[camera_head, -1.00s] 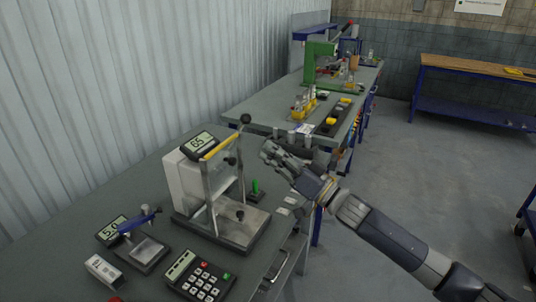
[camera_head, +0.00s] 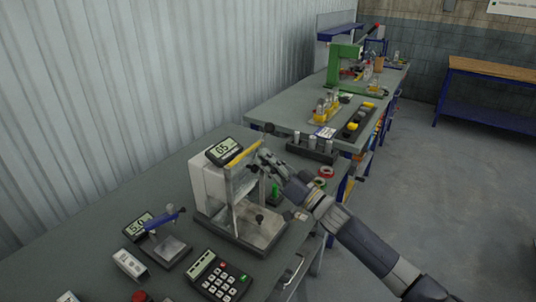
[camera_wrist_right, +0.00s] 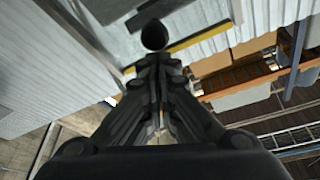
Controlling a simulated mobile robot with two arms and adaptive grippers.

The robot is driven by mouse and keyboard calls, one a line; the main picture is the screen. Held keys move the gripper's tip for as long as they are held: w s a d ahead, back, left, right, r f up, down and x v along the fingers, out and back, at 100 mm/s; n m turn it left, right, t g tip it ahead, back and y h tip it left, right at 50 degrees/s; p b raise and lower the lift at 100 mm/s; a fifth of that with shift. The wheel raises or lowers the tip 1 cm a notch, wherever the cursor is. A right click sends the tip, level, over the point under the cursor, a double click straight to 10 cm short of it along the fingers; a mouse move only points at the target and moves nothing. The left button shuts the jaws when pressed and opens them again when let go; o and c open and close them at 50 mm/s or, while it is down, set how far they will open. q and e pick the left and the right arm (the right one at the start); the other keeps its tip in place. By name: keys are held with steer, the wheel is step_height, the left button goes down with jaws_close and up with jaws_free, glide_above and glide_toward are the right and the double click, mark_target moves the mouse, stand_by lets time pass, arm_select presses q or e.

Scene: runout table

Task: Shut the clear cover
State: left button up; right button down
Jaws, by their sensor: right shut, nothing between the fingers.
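The clear cover (camera_head: 244,177) is a see-through panel on a white bench instrument with a display. A yellow strip (camera_head: 246,153) runs along its top edge, with a black ball knob (camera_head: 269,128) at the far end. The cover appears raised, with the metal base plate (camera_head: 258,230) bare in front. My right gripper (camera_head: 264,158) is shut and empty, close to the cover's right side and below the ball knob; I cannot tell whether it touches. In the right wrist view, the shut fingertips (camera_wrist_right: 157,58) point at a black ball knob (camera_wrist_right: 154,35) beside the yellow strip (camera_wrist_right: 200,42). My left gripper is out of view.
A keypad (camera_head: 220,276) and a small stand with a blue arm (camera_head: 164,236) sit in front of the instrument. Tape rolls (camera_head: 325,172) and a block with metal cylinders (camera_head: 312,147) lie behind my right arm. A green press (camera_head: 343,68) stands farther back.

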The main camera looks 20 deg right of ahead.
steer(key=shift+f, duration=0.15)
step_height(320, 180, down, 13)
steer(key=b, duration=0.9)
steer(key=shift+f, duration=0.2)
steer(key=shift+f, duration=0.1)
